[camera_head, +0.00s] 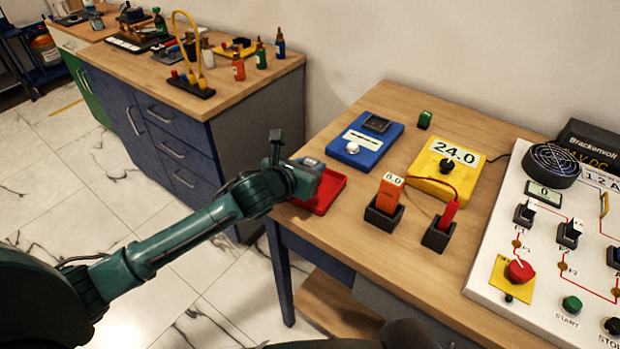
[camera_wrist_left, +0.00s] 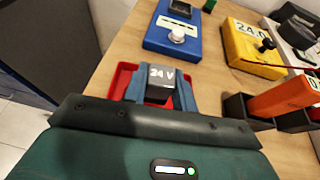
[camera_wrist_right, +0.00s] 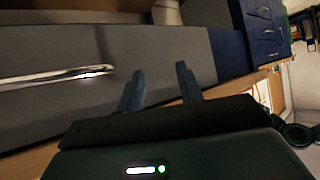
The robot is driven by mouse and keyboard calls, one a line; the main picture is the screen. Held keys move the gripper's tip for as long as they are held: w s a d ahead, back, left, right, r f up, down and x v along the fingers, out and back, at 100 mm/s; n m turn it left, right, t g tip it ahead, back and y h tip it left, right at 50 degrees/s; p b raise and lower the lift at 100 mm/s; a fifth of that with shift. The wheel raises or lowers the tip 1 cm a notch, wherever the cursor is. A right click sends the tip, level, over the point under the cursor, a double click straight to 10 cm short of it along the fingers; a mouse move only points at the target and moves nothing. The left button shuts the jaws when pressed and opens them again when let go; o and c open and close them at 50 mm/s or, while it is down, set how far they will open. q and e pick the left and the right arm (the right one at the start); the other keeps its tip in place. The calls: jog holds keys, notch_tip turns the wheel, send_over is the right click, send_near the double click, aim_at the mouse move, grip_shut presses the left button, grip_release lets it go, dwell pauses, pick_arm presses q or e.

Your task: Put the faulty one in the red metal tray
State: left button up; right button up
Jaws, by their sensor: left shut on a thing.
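My left gripper (camera_head: 308,172) is shut on a dark grey block marked "24 V" (camera_wrist_left: 161,83). It holds the block over the red metal tray (camera_head: 326,198). The tray's red edge shows on both sides of the fingers in the left wrist view (camera_wrist_left: 119,84). Whether the block touches the tray floor cannot be told. My right gripper (camera_wrist_right: 158,88) is open and empty, its two fingers apart in front of a grey drawer front; it is not clearly seen in the head view.
Behind the tray are a blue device with a white knob (camera_head: 364,140) and a yellow meter reading 24.0 (camera_head: 436,180). An orange meter (camera_head: 390,192) and a red probe (camera_head: 449,210) stand in black holders. A white switch panel (camera_head: 530,240) lies right. Bare wood remains at the front.

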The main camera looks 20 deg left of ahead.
pick_arm(q)
notch_tip(320, 180, down, 4)
jog(key=shift+r, duration=0.25)
pick_arm(e)
jog(key=shift+w, duration=0.3)
pick_arm(q)
jog(key=shift+f, duration=0.15)
jog(key=o, duration=1)
pick_arm(e)
jog(key=shift+r, duration=0.1)
